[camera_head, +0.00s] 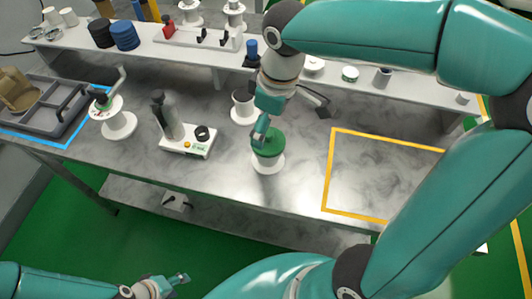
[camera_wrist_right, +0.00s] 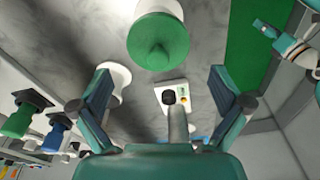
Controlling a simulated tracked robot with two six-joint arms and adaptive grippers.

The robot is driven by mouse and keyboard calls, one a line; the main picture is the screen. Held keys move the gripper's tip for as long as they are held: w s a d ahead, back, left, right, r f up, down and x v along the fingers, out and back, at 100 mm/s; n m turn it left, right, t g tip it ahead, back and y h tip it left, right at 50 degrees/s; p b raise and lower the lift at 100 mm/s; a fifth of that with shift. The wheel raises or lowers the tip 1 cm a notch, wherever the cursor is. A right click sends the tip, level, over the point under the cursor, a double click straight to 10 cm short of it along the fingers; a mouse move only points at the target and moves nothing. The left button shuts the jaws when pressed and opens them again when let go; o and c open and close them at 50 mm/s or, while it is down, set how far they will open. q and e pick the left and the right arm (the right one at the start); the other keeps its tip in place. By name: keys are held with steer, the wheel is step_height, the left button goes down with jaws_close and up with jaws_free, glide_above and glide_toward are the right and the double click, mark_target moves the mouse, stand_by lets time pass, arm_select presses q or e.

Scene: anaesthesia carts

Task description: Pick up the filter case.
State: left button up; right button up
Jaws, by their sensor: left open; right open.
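A round green-topped piece on a white base, which looks like the filter case (camera_head: 268,146), stands upright near the front edge of the grey worktop. It also shows in the right wrist view (camera_wrist_right: 158,42), beyond my fingertips. My right gripper (camera_head: 292,116) reaches down over the worktop, with one finger overlapping the green top in the head view. In the right wrist view its fingers (camera_wrist_right: 160,84) are wide apart with nothing between them. My left gripper (camera_head: 180,280) is open and empty, low at the bottom left, over the green floor in front of the worktop.
A white scale-like device (camera_head: 190,146) with a grey cylinder stands left of the green piece. A white spool (camera_head: 243,108) stands behind it. A grey tray (camera_head: 50,122) is at far left. A yellow-taped area (camera_head: 375,178) at right is clear. A raised shelf (camera_head: 420,92) runs behind.

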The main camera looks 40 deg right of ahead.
mark_target(267, 146)
step_height(267, 146, down, 4)
steer(key=shift+w+a+r, duration=0.1)
steer(key=shift+w, duration=0.05)
steer(key=shift+w+f, duration=0.15)
steer(key=shift+f, duration=2.45)
steer(key=c, duration=1.2)
steer(key=shift+o, duration=0.2)
steer(key=shift+r, duration=0.15)
